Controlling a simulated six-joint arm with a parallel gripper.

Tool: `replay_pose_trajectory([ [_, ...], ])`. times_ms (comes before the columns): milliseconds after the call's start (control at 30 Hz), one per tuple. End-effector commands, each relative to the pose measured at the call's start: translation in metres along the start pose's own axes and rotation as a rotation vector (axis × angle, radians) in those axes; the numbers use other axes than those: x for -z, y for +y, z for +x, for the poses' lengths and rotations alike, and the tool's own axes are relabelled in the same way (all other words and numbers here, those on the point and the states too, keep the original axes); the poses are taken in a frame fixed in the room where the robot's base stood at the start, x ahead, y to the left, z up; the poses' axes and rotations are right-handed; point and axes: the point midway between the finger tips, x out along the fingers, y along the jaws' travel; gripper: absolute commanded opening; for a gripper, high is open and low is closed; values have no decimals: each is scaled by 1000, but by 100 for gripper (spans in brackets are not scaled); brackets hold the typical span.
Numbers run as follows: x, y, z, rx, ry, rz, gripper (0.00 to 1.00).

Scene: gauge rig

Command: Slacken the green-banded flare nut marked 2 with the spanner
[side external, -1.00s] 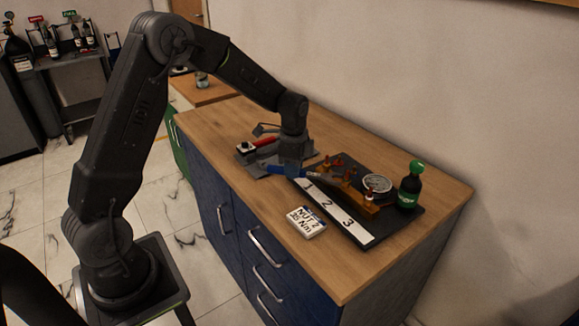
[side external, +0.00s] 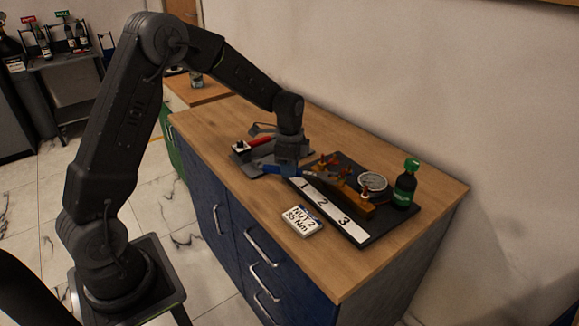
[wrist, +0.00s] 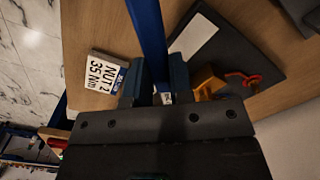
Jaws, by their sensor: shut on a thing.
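My gripper (side external: 287,166) is shut on the blue handle of the spanner (side external: 271,169), just left of the dark gauge board (side external: 375,233). In the wrist view the blue bar of the spanner (wrist: 149,30) runs between both fingers (wrist: 157,84). The spanner's far end points toward the brass block (side external: 357,204) on the board; I cannot tell whether it sits on a nut. The brass block also shows in the wrist view (wrist: 205,80). The green-banded nut cannot be made out. A white strip marked 1, 2, 3 (side external: 325,207) runs along the board's near edge.
A card reading "NUT 2 35 Nm" (side external: 302,221) lies on the wooden bench top (side external: 250,196). A round gauge (side external: 372,181) and a green-capped bottle (side external: 405,186) stand at the right. The front right bench is clear.

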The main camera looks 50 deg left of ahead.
Motion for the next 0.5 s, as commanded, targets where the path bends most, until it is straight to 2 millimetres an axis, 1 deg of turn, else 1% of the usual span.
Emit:
replay_pose_trajectory([
  [500,9,0,0,0,0,0,0],
])
